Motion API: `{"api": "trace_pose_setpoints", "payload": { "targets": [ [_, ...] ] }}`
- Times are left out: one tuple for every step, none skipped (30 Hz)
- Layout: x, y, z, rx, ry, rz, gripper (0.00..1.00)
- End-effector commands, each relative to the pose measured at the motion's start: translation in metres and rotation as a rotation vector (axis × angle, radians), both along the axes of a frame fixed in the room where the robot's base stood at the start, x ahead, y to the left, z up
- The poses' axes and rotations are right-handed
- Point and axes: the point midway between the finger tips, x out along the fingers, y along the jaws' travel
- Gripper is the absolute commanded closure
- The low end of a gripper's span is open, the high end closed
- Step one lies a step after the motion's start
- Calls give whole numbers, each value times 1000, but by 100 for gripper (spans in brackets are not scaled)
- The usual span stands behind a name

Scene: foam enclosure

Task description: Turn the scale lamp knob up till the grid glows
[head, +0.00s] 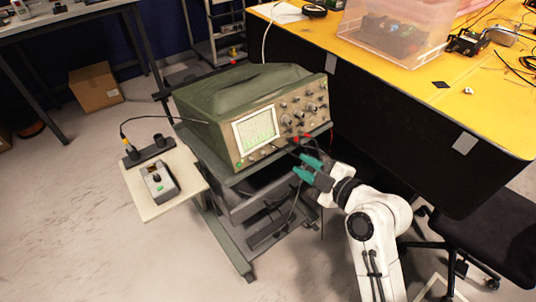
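A green oscilloscope (240,98) stands on a dark cart in the middle of the head view. Its screen (257,129) shows a bright greenish trace area with grid lines. A row of small controls (262,152) runs under the screen. Which one is the scale lamp knob is too small to tell. My gripper (297,164) has two teal fingers pointing left toward the lower front panel. The fingers are apart with a gap between them, and nothing shows between them. The tips appear just in front of the panel's lower edge; contact cannot be told.
Red and black leads (308,140) hang from the panel beside my gripper. A side shelf (185,178) on the left holds a small grey box (160,183). A yellow-topped table (490,120) stands right, with a black chair (500,235) below.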

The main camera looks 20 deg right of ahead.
Motion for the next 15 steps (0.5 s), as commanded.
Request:
{"api": "trace_pose_setpoints", "payload": {
  "targets": [
    [6,3,-1,0,1,2,76],
    [10,4,-2,1,2,2,76],
    [16,6,-3,0,2,3,76],
    [21,8,-5,-1,2,2,76],
    [26,10,-6,-1,3,3,76],
    [33,12,-8,0,3,2,76],
    [38,14,-10,-1,4,2,76],
    [43,16,-11,0,3,2,76],
    [50,18,-13,0,5,2,76],
    [55,20,-15,0,4,1,76],
    [59,22,-16,-1,4,2,76],
    [65,24,-18,-1,4,2,76],
    [69,25,-19,-1,4,2,76],
    [73,26,-20,-1,4,2,76],
    [77,28,-22,0,5,2,76]
  ]
}}
